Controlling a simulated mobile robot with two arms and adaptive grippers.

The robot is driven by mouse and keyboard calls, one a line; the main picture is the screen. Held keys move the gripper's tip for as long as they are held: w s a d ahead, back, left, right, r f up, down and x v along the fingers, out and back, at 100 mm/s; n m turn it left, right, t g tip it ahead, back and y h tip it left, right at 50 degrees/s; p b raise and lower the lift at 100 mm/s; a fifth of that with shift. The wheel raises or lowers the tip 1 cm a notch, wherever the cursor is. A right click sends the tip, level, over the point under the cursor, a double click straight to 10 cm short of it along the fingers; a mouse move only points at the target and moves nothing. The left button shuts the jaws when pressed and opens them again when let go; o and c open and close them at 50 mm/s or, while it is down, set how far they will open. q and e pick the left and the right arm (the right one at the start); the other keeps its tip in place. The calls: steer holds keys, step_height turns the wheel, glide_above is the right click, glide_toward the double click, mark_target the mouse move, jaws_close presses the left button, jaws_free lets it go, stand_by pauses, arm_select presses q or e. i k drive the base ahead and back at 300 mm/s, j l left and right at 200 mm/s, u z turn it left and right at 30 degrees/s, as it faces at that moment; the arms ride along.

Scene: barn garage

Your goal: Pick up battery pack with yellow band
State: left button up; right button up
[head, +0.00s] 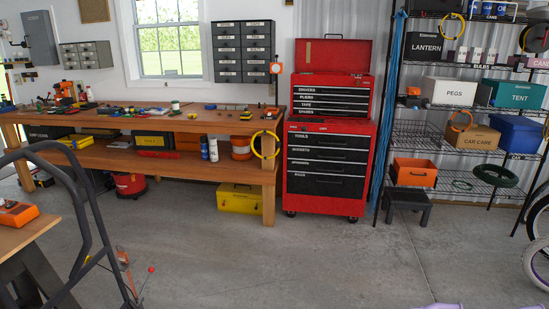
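I cannot pick out a battery pack with a yellow band in the head view. Several small dark and coloured items lie on the wooden workbench (215,121), too small to identify. A small dark item (246,115) sits near the right end of the bench top. An orange and black tool (63,90) stands near the left end. Neither of my grippers is in view.
A red tool chest (328,126) stands right of the bench, then a wire shelf (418,133) with labelled boxes. A dark tubular handle (86,190) and a table (22,232) occupy the left foreground. Concrete floor (300,260) is clear in the middle.

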mark_target(246, 116)
steer(key=i, duration=2.3)
steer(key=i+j+z, duration=0.1)
steer(key=i, duration=1.05)
steer(key=i+j, duration=0.1)
steer(key=i, duration=1.1)
